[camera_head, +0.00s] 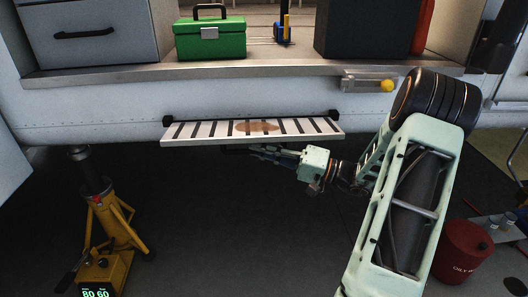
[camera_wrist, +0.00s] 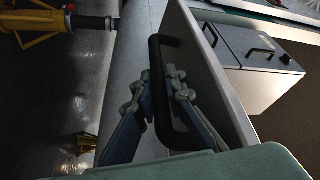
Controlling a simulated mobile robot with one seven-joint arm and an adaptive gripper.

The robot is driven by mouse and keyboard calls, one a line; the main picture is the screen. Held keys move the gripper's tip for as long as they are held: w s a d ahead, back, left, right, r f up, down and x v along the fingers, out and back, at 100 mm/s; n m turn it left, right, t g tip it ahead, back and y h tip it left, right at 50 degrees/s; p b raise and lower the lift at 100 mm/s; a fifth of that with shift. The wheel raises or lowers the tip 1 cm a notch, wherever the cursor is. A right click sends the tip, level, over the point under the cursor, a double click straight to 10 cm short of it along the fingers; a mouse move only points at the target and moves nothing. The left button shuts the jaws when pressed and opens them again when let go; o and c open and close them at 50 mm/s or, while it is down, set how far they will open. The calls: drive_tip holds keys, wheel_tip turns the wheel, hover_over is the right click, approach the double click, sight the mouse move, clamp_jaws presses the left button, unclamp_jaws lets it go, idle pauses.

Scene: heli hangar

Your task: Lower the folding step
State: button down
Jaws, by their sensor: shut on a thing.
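The folding step (camera_head: 220,130), a pale plate with dark stripes and a brown smudge, sits between two black hinge ends on the white fuselage below the door sill. Its striped face shows from above, and it juts outward; its exact tilt is hard to tell. My gripper (camera_head: 262,152) is at the step's front underside, right of its middle. In the wrist view, my gripper (camera_wrist: 160,96) has its fingers on either side of a black handle (camera_wrist: 157,62) fixed to the step's grey panel (camera_wrist: 207,75). It is shut on that handle. In the head view the handle is mostly hidden.
A yellow jack (camera_head: 118,225) stands at lower left. A yellow-knobbed latch (camera_head: 386,86) sits right of the step. A green toolbox (camera_head: 210,40) rests on the sill. A red bin (camera_head: 462,252) stands at lower right. Floor below the step looks clear.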

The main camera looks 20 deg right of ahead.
drive_tip(key=shift+w+d+f+n+y, duration=0.1)
drive_tip(key=shift+w+f+n+y, duration=0.05)
drive_tip(key=shift+f+n+y, duration=0.45)
drive_tip(key=c, duration=2)
unclamp_jaws()
drive_tip(key=shift+o, duration=0.2)
drive_tip(key=v, duration=1.2)
drive_tip(key=shift+r, duration=0.2)
